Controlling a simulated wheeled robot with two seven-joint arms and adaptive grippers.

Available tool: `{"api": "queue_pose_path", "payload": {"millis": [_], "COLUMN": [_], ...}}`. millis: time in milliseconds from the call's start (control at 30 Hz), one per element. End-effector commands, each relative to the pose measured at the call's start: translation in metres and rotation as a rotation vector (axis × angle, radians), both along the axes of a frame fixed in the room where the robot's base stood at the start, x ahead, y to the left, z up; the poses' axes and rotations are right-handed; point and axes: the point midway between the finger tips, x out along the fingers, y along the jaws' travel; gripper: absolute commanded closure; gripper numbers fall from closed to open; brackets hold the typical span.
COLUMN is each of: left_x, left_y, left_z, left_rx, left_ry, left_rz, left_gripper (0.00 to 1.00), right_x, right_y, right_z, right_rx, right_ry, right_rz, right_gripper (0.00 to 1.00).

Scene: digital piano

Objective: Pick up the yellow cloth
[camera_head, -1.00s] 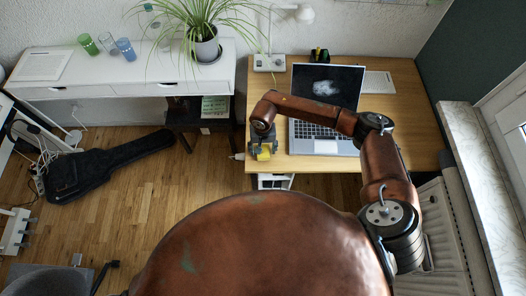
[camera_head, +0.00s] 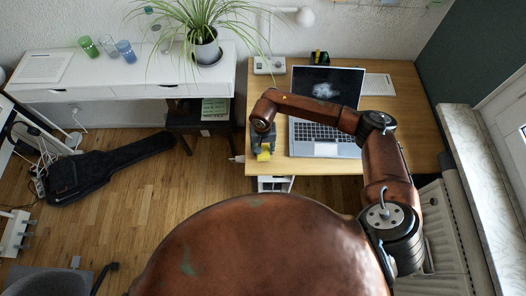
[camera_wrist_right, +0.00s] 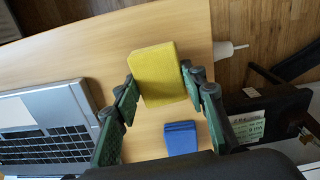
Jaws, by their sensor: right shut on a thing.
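The yellow cloth (camera_wrist_right: 158,74) is a small flat block-like piece between the fingers of my right gripper (camera_wrist_right: 158,90) in the right wrist view. Both green-padded fingers close on its sides. In the head view the yellow cloth (camera_head: 263,153) shows at the front left edge of the wooden desk (camera_head: 350,164), under my right gripper (camera_head: 263,147). Whether it still touches the desk top cannot be told. My left gripper is not in view.
An open laptop (camera_head: 324,148) stands right of the cloth. A blue cloth-like piece (camera_wrist_right: 181,138) lies near it on the desk. A white sideboard (camera_head: 110,82) with glasses and a plant (camera_head: 207,50) stands at left. A black instrument case (camera_head: 110,168) lies on the floor.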

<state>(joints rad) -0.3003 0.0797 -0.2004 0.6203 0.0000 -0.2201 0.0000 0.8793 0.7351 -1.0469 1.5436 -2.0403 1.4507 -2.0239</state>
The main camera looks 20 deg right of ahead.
Motion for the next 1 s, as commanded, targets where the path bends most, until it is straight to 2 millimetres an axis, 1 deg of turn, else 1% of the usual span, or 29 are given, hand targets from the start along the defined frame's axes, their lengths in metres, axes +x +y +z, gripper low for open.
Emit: {"api": "queue_pose_path", "payload": {"millis": [33,67,167,200,333,400,500,600,700,800,1000], "left_x": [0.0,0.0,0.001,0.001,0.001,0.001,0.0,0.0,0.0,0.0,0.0], "left_y": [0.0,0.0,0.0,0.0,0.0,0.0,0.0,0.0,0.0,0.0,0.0], "left_z": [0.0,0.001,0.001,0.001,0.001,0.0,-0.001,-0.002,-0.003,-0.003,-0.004], "left_rx": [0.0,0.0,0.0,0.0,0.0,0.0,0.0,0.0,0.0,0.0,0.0], "left_ry": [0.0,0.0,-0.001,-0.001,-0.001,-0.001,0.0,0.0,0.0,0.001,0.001], "left_rz": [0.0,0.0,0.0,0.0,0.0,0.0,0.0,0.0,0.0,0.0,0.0], "left_gripper": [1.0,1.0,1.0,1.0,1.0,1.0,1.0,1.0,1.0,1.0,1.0], "right_x": [0.001,-0.002,-0.02,-0.028,-0.055,-0.075,-0.097,-0.115,-0.127,-0.135,-0.14], "right_y": [0.0,0.0,-0.001,0.0,0.0,0.001,0.002,0.002,0.003,0.003,0.003], "right_z": [0.01,0.015,0.035,0.045,0.074,0.08,0.09,0.097,0.103,0.107,0.109], "right_rx": [-0.001,0.0,-0.002,0.0,-0.001,0.0,0.0,0.0,0.0,0.0,0.0], "right_ry": [-0.004,-0.003,-0.004,-0.005,-0.005,-0.002,-0.001,-0.002,-0.001,-0.001,0.0], "right_rz": [0.002,0.003,0.005,0.006,0.005,0.006,0.005,0.003,0.002,0.001,-0.001], "right_gripper": [0.78,0.78,0.78,0.78,0.78,0.78,0.78,0.78,0.78,0.78,0.78]}}
